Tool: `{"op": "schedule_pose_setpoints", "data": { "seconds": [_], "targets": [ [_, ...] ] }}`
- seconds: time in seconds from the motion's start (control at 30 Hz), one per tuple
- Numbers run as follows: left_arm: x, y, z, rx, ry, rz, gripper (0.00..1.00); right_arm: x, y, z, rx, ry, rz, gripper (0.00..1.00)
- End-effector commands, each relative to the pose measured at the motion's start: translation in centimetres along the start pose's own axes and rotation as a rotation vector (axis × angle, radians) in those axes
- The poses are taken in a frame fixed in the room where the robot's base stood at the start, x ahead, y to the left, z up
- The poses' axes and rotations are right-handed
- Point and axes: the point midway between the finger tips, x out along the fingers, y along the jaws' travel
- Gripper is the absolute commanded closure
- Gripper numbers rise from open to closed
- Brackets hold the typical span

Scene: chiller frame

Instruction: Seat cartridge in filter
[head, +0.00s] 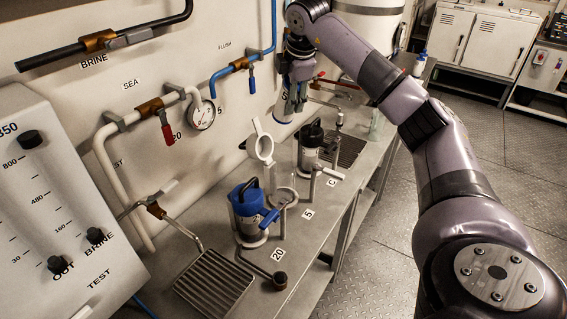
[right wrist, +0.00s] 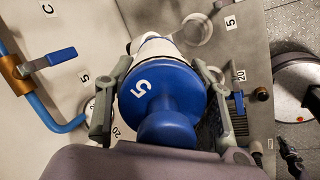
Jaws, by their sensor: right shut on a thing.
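My right gripper (head: 297,72) is shut on a cartridge (head: 285,108), which it holds in the air above the back of the bench. In the right wrist view the cartridge's blue cap (right wrist: 160,88) carries a white 5 and sits between the two fingers; its white body is mostly hidden below. The filter row stands on the bench. The middle filter (head: 282,197), by the label 5, is open, with its pale ring-shaped lid (head: 262,148) swung up. The cartridge is apart from it, behind and above. My left gripper is not in view.
A blue-topped filter (head: 247,208) by label 20 and a black-topped filter (head: 310,143) by label C flank the open one. Pipes, a gauge (head: 202,114) and a blue valve (head: 238,68) project from the wall. A drain grate (head: 213,282) lies at the near end.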

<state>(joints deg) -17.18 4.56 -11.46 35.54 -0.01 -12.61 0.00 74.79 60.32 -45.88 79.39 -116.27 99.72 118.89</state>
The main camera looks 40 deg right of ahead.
Motion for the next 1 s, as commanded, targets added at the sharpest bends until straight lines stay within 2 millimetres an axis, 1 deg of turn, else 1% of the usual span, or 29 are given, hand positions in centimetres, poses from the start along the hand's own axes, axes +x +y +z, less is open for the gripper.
{"op": "schedule_pose_setpoints", "data": {
  "seconds": [0.07,0.17,0.27,0.6,0.7,0.8,0.93,1.0],
  "targets": [
    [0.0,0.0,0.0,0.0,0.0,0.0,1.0,0.0,0.0,0.0,0.0,0.0,0.001,0.89],
    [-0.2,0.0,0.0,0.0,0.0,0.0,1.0,0.8,-0.3,0.1,0.0,-0.001,0.0,0.89],
    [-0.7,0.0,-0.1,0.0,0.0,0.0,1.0,2.6,-1.2,0.1,-0.002,-0.004,-0.005,0.89],
    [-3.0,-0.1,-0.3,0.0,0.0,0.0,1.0,10.8,-4.5,0.1,-0.001,-0.002,-0.005,0.89],
    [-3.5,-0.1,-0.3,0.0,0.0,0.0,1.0,12.8,-5.1,0.0,0.0,-0.001,-0.002,0.89],
    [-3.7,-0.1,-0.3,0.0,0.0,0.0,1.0,14.0,-5.6,0.0,0.001,-0.001,-0.001,0.89],
    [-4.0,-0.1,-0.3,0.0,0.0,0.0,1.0,14.9,-5.9,0.0,0.001,0.0,0.0,0.89],
    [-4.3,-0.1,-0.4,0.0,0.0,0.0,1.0,15.8,-6.4,0.0,0.0,-0.001,-0.003,0.89]
  ]
}}
